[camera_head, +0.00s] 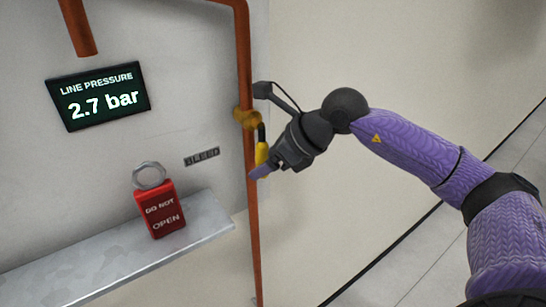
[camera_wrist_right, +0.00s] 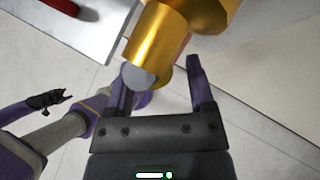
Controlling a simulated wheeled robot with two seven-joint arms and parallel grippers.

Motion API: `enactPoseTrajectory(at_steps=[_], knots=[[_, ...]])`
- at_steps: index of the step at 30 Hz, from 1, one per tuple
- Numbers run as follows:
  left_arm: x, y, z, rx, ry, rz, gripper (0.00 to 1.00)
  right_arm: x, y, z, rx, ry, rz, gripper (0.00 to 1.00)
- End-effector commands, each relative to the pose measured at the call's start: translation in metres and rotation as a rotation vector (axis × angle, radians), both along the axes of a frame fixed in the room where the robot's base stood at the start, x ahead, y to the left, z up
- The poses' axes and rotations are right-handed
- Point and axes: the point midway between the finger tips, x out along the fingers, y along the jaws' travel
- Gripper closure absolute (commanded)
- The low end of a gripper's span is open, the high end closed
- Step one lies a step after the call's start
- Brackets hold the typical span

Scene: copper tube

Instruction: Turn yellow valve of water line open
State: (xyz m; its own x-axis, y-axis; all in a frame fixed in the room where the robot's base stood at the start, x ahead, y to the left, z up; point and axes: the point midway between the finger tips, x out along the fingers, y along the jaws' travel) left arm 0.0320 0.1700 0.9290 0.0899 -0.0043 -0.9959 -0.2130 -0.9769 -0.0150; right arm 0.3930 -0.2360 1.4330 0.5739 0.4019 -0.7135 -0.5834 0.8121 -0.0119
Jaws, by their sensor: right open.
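The water line is a vertical copper pipe (camera_head: 250,200) running down the wall's right edge. A brass-coloured valve body (camera_head: 246,118) sits on it, and its yellow handle (camera_head: 262,153) hangs downward beside the pipe. My right gripper (camera_head: 264,171) is open at the lower end of the handle. In the right wrist view, the brass valve parts (camera_wrist_right: 158,38) fill the top centre, with a grey round end in front. The open jaws of the right gripper (camera_wrist_right: 160,88) lie just below and to either side. I cannot tell whether they touch the handle.
A display (camera_head: 98,96) on the wall reads "LINE PRESSURE 2.7 bar". A red padlock (camera_head: 160,212) marked "DO NOT OPEN" stands on a metal shelf (camera_head: 90,268) left of the pipe. A small dark plate (camera_head: 202,157) is on the wall. Space right of the pipe is clear except for my arm.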

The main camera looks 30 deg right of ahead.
Motion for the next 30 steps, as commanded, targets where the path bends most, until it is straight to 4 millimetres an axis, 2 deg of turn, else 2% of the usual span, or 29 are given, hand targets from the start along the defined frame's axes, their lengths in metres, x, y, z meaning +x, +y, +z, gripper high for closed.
enactPoseTrajectory(at_steps=[6,12,30], knots=[[0.000,0.000,-0.026,0.000,0.000,0.000,0.41,-0.031,-0.024,0.034,-0.007,-0.003,-0.006,0.31],[0.000,0.000,-0.033,0.000,0.000,0.000,0.41,-0.050,-0.035,0.059,-0.003,-0.001,-0.001,0.31],[0.001,0.001,-0.032,0.002,-0.001,-0.001,0.41,-0.052,-0.036,0.063,-0.002,0.000,0.000,0.31]])
